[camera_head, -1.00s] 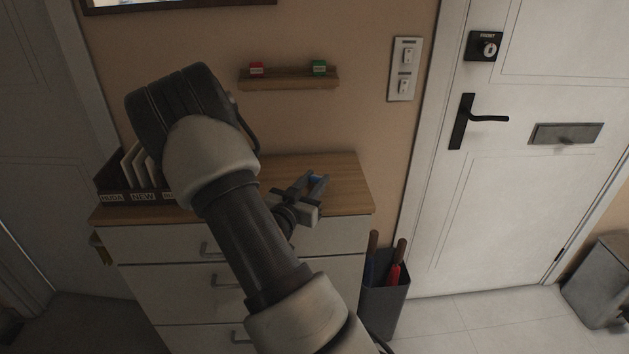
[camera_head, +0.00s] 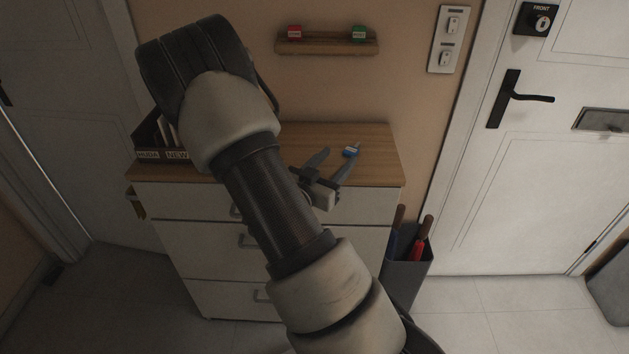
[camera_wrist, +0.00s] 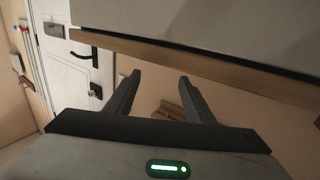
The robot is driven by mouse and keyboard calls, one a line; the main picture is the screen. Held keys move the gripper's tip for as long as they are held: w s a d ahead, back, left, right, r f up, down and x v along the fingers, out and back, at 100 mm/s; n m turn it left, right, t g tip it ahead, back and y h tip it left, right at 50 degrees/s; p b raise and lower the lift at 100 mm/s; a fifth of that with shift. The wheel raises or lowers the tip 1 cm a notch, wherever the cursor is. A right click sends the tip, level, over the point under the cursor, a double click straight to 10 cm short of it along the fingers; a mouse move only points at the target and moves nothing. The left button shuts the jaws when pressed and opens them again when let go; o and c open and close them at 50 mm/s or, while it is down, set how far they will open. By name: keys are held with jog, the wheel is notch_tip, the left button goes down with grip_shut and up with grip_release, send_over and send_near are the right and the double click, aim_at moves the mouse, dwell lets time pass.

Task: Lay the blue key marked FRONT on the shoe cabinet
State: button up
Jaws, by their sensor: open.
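The blue key (camera_head: 351,151) lies on the wooden top of the shoe cabinet (camera_head: 375,163), towards its right side. Its label is too small to read in the head view. My gripper (camera_head: 338,158) is open and empty at the cabinet's front edge, with its fingers spread and pointing toward the back. The key is just beyond the right fingertip and looks apart from it. In the wrist view my gripper (camera_wrist: 160,80) shows both fingers apart with nothing between them. The key does not show there.
A wall shelf (camera_head: 327,46) holds a red-tagged item (camera_head: 295,33) and a green-tagged item (camera_head: 359,34). A dark letter holder (camera_head: 146,139) stands at the cabinet's left. A bin (camera_head: 408,268) with handled things stands right of the cabinet, near the white door (camera_head: 508,180).

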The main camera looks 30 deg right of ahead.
jog(key=v, duration=1.1)
jog(key=shift+a, duration=0.3)
jog(key=shift+s, duration=0.1)
